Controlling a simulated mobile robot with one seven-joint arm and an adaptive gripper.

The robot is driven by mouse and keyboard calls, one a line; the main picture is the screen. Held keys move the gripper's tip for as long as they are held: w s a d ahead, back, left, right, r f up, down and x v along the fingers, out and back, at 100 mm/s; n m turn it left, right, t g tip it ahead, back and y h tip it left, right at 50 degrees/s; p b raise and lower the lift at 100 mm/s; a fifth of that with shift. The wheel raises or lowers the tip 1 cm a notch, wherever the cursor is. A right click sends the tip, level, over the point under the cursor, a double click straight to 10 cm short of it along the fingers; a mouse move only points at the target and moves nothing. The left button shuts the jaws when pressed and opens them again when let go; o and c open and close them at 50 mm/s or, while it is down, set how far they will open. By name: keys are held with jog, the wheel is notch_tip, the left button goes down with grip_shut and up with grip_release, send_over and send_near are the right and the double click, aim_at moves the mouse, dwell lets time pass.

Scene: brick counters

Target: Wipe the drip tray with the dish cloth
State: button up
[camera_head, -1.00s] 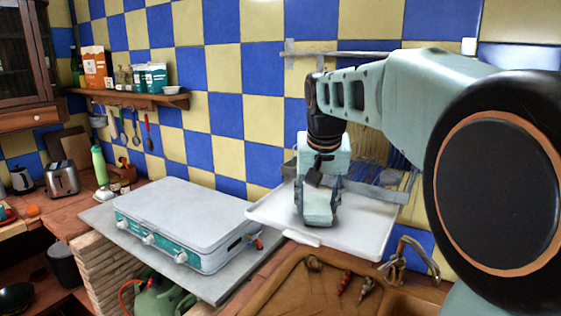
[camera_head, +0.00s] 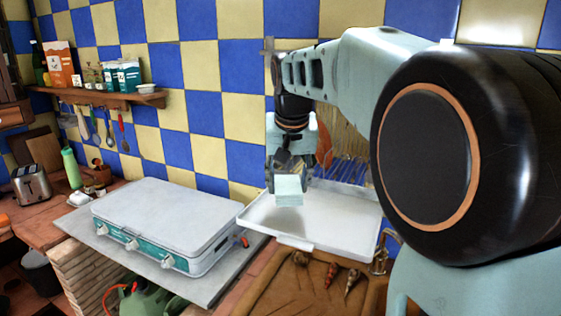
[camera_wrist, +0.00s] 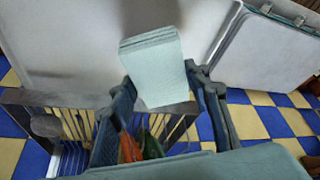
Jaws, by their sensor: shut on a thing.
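My gripper (camera_head: 288,178) is shut on the dish cloth (camera_head: 289,190), a folded pale green block. In the wrist view the cloth (camera_wrist: 155,68) sits between the two dark fingers (camera_wrist: 160,105). The drip tray (camera_head: 320,226) is white and shallow with a raised rim, in front of the tiled wall. The cloth is over the left part of the tray and appears raised above its surface; whether it touches cannot be told for sure. The tray also fills the upper left of the wrist view (camera_wrist: 62,50).
A dish rack (camera_head: 340,168) stands behind the tray against the wall. A closed camping stove (camera_head: 165,215) is left of the tray. A brown sink (camera_head: 310,285) with utensils lies in front. A shelf (camera_head: 110,97) hangs at the left.

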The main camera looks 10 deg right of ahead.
notch_tip(320, 180, up, 2)
jog(key=shift+s+p, duration=0.1)
jog(key=shift+p, duration=0.25)
jog(key=shift+r, duration=0.55)
